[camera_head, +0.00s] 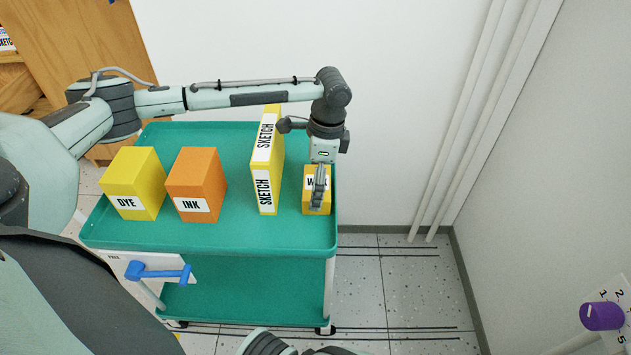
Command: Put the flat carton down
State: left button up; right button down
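A thin, flat yellow carton (281,160) with SKETCH on its white labels stands on edge on the upper deck of the teal cart (235,235). My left arm reaches across from the left. Its gripper (318,203) points down just right of the flat carton, in front of a small orange-yellow carton (326,204) whose label starts with W and is partly covered. The fingers are seen nearly edge-on and overlap this small carton; I cannot tell whether they touch it, or whether they are open or shut. They appear apart from the flat carton. My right gripper is out of view.
A yellow DYE carton (134,181) and an orange INK carton (197,182) stand left of the flat carton. The cart has a raised rim and an empty-looking lower shelf (245,303). A wall is behind it. A purple knob (601,316) is at far right.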

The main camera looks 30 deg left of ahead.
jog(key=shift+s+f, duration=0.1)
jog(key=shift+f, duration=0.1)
pick_arm(q)
jog(key=shift+r, duration=0.3)
jog(key=r, duration=0.4)
jog(key=shift+w+d+r, duration=0.2)
jog(key=shift+d+r, duration=0.1)
jog(key=shift+r, duration=0.1)
notch_tip(320, 180, up, 7)
jog(key=shift+w+d+p, duration=0.2)
jog(key=shift+d+p, duration=0.15)
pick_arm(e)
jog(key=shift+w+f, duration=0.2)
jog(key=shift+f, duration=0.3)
pick_arm(q)
jog(key=shift+f, duration=0.1)
